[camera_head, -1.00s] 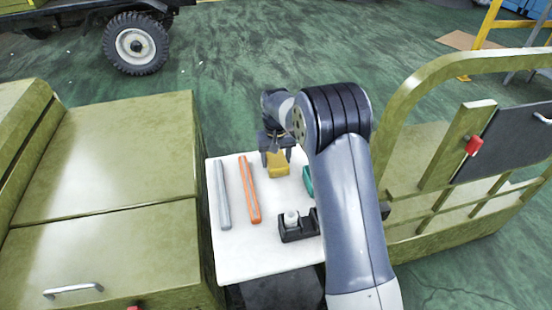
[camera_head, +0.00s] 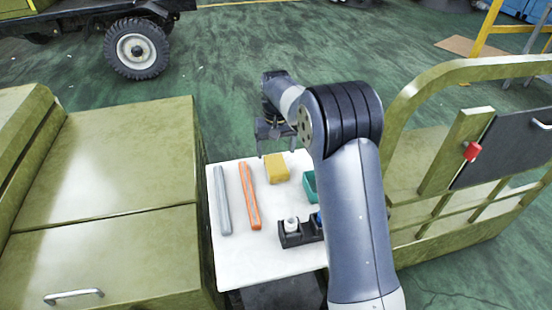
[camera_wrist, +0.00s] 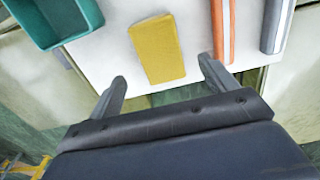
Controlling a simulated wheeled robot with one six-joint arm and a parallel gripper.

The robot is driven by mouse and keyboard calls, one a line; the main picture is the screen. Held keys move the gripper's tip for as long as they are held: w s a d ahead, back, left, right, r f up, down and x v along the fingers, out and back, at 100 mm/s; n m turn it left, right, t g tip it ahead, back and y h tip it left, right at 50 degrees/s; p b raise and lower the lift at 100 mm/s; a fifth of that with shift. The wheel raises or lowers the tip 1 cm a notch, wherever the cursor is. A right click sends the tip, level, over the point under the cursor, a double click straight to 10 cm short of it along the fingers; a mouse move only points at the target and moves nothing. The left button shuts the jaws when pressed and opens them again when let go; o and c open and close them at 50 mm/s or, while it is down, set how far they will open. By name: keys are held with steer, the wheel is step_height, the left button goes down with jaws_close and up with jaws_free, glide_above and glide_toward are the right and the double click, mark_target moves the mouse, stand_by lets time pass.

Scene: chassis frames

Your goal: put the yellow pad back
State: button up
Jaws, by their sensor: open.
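The yellow pad (camera_head: 277,169) lies flat on the white tabletop (camera_head: 260,262), near its far edge. In the wrist view the yellow pad (camera_wrist: 157,49) lies beyond the fingertips, between their lines, with nothing touching it. My gripper (camera_head: 276,146) is open and empty, past the far edge of the tabletop and apart from the pad. In the wrist view my gripper (camera_wrist: 163,70) shows both fingers spread wide.
An orange bar (camera_head: 249,195) and a grey bar (camera_head: 223,200) lie left of the pad. A teal tray (camera_head: 309,186) stands to its right, partly hidden by my arm. A black holder (camera_head: 297,233) with a white piece stands nearer. Olive cabinets (camera_head: 110,160) flank the left side.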

mark_target(276, 164)
step_height(276, 164, up, 5)
steer(key=shift+r, duration=0.1)
stand_by(0.4)
step_height(276, 164, down, 11)
steer(key=shift+f+b, duration=0.2)
steer(key=shift+b, duration=0.3)
steer(key=shift+r+p, duration=0.35)
steer(key=shift+r, duration=2.2)
